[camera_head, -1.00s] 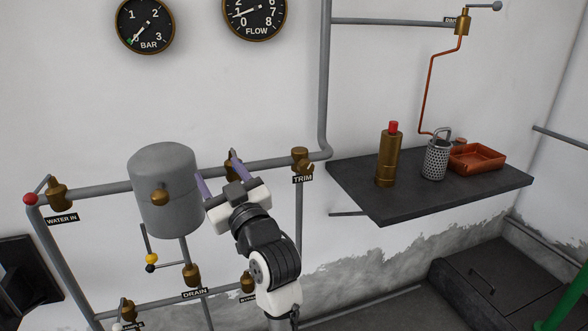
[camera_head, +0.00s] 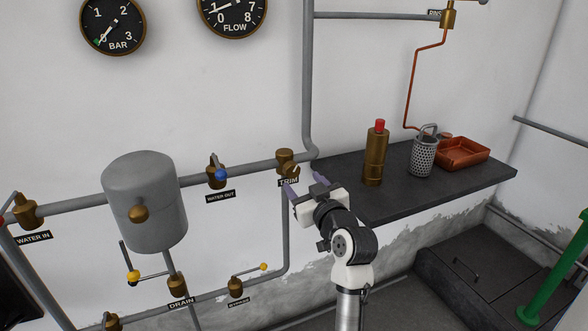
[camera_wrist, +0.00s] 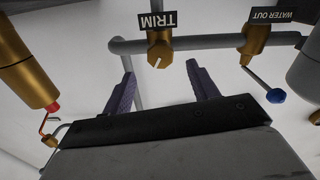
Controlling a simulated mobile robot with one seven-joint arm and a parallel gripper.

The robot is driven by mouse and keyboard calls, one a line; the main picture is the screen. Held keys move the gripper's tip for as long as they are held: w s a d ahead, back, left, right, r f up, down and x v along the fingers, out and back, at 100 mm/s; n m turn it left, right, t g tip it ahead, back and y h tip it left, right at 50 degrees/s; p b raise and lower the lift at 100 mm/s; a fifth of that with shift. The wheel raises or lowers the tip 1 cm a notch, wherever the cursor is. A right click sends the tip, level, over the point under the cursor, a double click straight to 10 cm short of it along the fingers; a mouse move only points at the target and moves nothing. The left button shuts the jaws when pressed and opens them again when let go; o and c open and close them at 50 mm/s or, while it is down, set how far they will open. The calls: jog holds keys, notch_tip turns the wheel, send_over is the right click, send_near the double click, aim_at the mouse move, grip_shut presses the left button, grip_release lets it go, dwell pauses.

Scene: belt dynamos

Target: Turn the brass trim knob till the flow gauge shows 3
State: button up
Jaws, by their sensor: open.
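The brass trim knob (camera_head: 286,160) sits on the grey pipe above its TRIM label. It also shows in the wrist view (camera_wrist: 158,52), inverted, with a pale pointer line on its face. My gripper (camera_head: 304,183) is open and empty, just below and right of the knob in the head view. In the wrist view its purple fingers (camera_wrist: 159,64) are spread, with the knob between and beyond their tips, apparently untouched. The flow gauge (camera_head: 232,14) is cut off at the top. Its needle points left and slightly down, a little above 0; the exact reading is unclear.
The WATER OUT valve (camera_head: 217,177) with a blue-ended lever is left of the knob. A dark shelf (camera_head: 430,205) at right holds a brass bottle (camera_head: 375,158), a perforated canister (camera_head: 423,157) and an orange tray (camera_head: 462,153). A grey tank (camera_head: 145,205) stands at left.

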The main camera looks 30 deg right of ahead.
aim_at(293, 172)
jog(key=w, duration=0.4)
jog(key=w+d+p, duration=0.1)
jog(key=w, duration=0.1)
jog(key=shift+w, duration=0.1)
jog(key=c, duration=1)
